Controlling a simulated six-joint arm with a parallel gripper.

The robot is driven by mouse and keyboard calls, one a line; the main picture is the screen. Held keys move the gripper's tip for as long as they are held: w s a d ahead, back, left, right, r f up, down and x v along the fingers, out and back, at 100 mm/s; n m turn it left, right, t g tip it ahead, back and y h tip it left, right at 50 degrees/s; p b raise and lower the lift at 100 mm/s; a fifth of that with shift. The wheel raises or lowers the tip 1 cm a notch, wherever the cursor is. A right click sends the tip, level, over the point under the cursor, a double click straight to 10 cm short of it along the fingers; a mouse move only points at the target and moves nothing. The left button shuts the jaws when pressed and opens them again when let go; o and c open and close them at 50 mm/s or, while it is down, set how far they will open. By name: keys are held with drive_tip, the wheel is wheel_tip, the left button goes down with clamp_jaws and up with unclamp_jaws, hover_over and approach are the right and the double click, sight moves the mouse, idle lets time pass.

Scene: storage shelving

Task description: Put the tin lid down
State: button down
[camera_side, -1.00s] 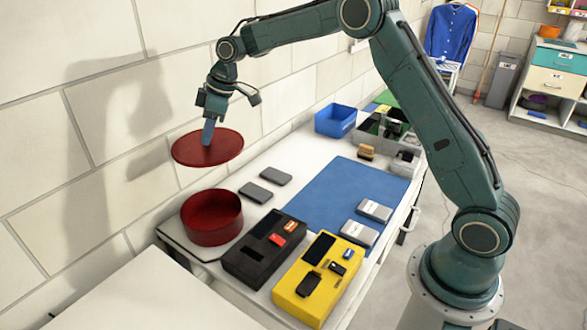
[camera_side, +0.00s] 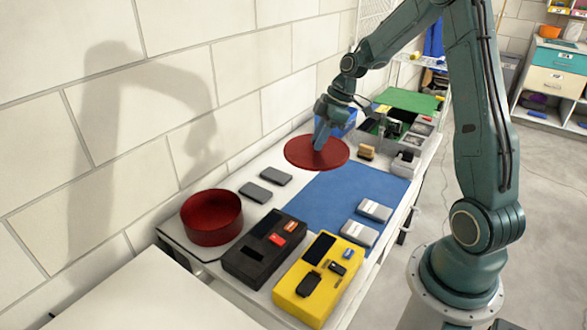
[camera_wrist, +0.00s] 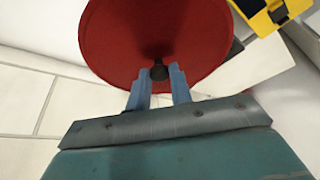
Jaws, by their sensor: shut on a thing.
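The round red tin lid (camera_side: 302,155) is held flat by my gripper (camera_side: 319,145) over the back part of the table, near the upper left corner of the blue mat. I cannot tell whether it touches the tabletop. In the wrist view the lid (camera_wrist: 150,30) fills the top, and my gripper (camera_wrist: 159,78) is shut on its dark knob (camera_wrist: 159,70). The round red tin (camera_side: 212,220) stands open at the table's front left, well apart from the lid.
Two grey cases (camera_side: 266,184) lie between tin and lid. A black case (camera_side: 258,250) and a yellow case (camera_side: 318,280) stand at the front. The blue mat (camera_side: 345,190) has bare room. A blue bin (camera_side: 343,123) and a grey crate (camera_side: 421,133) are behind. A wall runs along the left.

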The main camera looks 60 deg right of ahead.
drive_tip(key=shift+s+d+f, duration=0.1)
drive_tip(key=shift+s+d, duration=0.1)
drive_tip(key=shift+s, duration=0.4)
wheel_tip(320, 180, down, 16)
drive_tip(key=shift+f, duration=0.1)
drive_tip(key=shift+f, duration=0.1)
drive_tip(key=shift+f, duration=1.8)
drive_tip(key=shift+f, duration=0.1)
drive_tip(key=c, duration=1.3)
unclamp_jaws()
drive_tip(key=shift+o, duration=0.2)
